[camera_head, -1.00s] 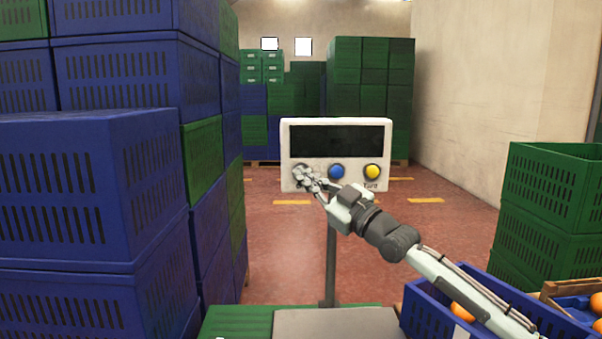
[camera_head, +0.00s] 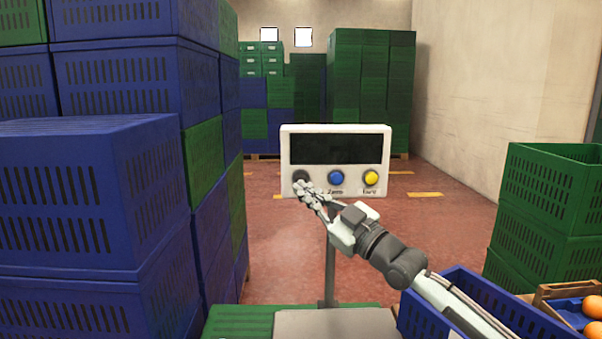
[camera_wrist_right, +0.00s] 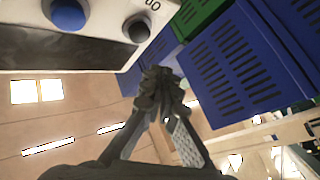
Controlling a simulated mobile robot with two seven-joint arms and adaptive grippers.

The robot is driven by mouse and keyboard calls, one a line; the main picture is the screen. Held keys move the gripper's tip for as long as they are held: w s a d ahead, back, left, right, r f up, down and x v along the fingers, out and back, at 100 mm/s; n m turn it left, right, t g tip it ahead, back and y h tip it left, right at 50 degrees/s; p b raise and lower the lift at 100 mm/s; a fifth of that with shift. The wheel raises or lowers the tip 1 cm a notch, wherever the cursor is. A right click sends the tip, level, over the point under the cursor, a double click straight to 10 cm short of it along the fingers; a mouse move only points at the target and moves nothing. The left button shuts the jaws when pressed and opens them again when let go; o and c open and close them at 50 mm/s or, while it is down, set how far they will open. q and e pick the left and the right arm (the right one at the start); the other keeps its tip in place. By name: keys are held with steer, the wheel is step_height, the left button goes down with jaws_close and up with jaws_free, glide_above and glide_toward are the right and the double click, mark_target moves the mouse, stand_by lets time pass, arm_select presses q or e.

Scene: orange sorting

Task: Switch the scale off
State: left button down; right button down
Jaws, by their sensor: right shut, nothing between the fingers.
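The scale's white control box (camera_head: 335,199) stands on a post, with a dark display (camera_head: 336,149) showing no readable digits. Below the display are a black button (camera_head: 301,175) at the left, a blue button (camera_head: 336,177) and a yellow button (camera_head: 371,178). My right gripper (camera_head: 304,190) is shut and empty, its fingertips just below the black button and partly covering its lower edge and label. In the wrist view, the fingertips (camera_wrist_right: 161,90) appear apart from the black button (camera_wrist_right: 137,30); the blue button (camera_wrist_right: 68,14) is beside it. My left gripper is not in view.
Stacked blue crates (camera_head: 85,200) rise close on the left. The scale's grey platform (camera_head: 335,323) is at the bottom. A blue crate (camera_head: 480,300) and oranges (camera_head: 592,306) lie at the lower right, below green crates (camera_head: 550,205).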

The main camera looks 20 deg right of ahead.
steer(key=shift+s+a+p, duration=0.15)
steer(key=shift+s+p, duration=0.1)
steer(key=shift+s, duration=0.3)
steer(key=shift+s+a+p, duration=0.15)
steer(key=shift+s+p, duration=0.1)
steer(key=shift+s, duration=0.25)
steer(key=shift+f, duration=0.1)
